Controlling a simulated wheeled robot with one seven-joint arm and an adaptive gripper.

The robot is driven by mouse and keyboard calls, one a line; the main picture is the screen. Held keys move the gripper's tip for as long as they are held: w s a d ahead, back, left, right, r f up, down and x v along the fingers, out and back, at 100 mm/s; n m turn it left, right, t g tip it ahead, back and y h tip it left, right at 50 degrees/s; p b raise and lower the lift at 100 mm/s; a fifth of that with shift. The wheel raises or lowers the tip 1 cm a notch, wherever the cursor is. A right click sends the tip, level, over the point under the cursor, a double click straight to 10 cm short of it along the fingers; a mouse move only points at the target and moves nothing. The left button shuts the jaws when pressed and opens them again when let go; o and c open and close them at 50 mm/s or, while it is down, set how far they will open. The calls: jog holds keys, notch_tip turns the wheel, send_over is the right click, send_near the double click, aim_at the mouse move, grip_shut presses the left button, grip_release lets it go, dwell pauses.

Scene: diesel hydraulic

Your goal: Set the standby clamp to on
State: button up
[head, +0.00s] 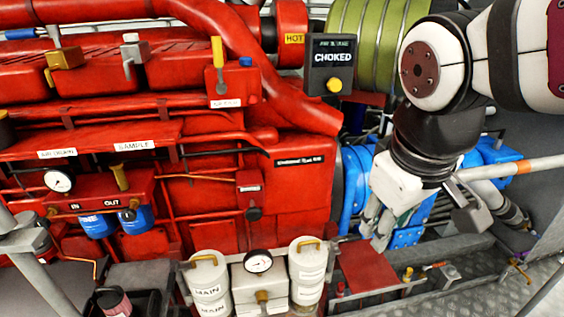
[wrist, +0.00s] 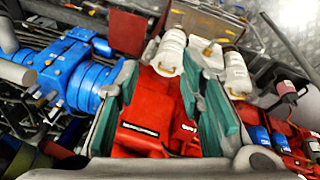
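No label reading standby is legible, so I cannot tell which fitting is the standby clamp. Two white canisters stand at the bottom of the head view, the left one (head: 210,286) marked MAIN and the right one (head: 307,276) with lettering too small to read. Each has a brass handle on top. A white box with a gauge (head: 258,262) and a brass knob (head: 262,297) sits between them. My gripper (head: 376,233) is open and empty, to the right of and apart from the canisters. In the wrist view its fingers (wrist: 165,115) are wide apart, with the red engine behind.
The red engine (head: 290,200) fills the left and middle. A blue pump (head: 352,185) lies behind my gripper. A red plate (head: 367,270) is below it, near small brass valves. A black CHOKED display (head: 331,62) is above. Metal floor (head: 470,298) shows at lower right.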

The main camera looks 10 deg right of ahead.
jog(key=w+d+f+n+g+h+b, duration=0.1)
jog(key=w+d+f+n, duration=0.1)
jog(key=w+f+n, duration=0.35)
jog(key=w+d+f+n+g+h+b, duration=0.1)
jog(key=w+f+n+b, duration=0.1)
jog(key=w, duration=0.7)
jog(key=n+g+h+b, duration=0.1)
jog(key=n+b, duration=0.1)
jog(key=n, duration=0.5)
send_near(353, 236)
jog(key=b+x, duration=0.1)
jog(key=x, duration=0.7)
jog(key=shift+a+b, duration=0.1)
jog(key=shift+b, duration=0.2)
grip_shut()
